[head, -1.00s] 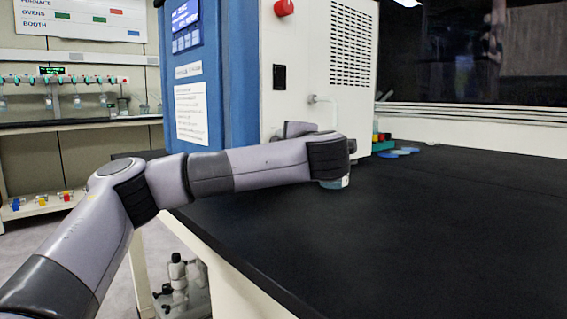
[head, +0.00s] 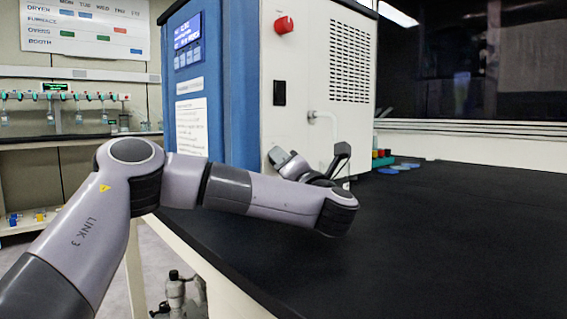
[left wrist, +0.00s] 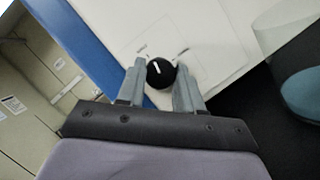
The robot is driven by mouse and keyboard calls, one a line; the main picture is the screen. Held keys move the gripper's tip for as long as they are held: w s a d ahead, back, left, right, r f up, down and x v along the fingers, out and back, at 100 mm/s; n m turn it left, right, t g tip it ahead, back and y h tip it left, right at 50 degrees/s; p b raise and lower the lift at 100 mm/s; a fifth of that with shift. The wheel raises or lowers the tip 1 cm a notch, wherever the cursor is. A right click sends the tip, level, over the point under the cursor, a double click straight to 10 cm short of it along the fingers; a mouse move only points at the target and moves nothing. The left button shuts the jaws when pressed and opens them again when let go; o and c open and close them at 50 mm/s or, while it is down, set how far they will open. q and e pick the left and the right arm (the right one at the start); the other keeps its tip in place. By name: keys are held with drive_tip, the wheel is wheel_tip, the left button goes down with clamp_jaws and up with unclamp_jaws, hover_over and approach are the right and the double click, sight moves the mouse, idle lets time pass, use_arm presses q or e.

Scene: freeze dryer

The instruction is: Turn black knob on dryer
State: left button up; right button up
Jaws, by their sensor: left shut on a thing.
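The freeze dryer (head: 240,85) is a blue and white cabinet standing on the black bench. In the left wrist view, the round black knob (left wrist: 161,77) with a white pointer mark sits on the white panel, between the two grey fingers of my left gripper (left wrist: 160,70). The fingers are shut on the knob, one on each side. The pointer mark slants toward the upper left of that picture. In the head view, my own arm and hand hide the knob. My right gripper is not in view.
A red knob (head: 284,25), a black switch (head: 279,92) and a white pipe (head: 322,116) are on the dryer. A clear vessel with a teal base (left wrist: 303,92) stands right of the hand in the wrist view. Blue discs (head: 392,169) lie farther back. The bench front is clear.

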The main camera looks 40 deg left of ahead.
use_arm(q)
drive_tip(key=shift+f+n+g+y, duration=0.1)
drive_tip(key=shift+n+g+y, duration=0.5)
drive_tip(key=shift+n, duration=1)
drive_tip(key=o, duration=1)
drive_tip(key=shift+o, duration=0.2)
drive_tip(key=shift+d, duration=0.15)
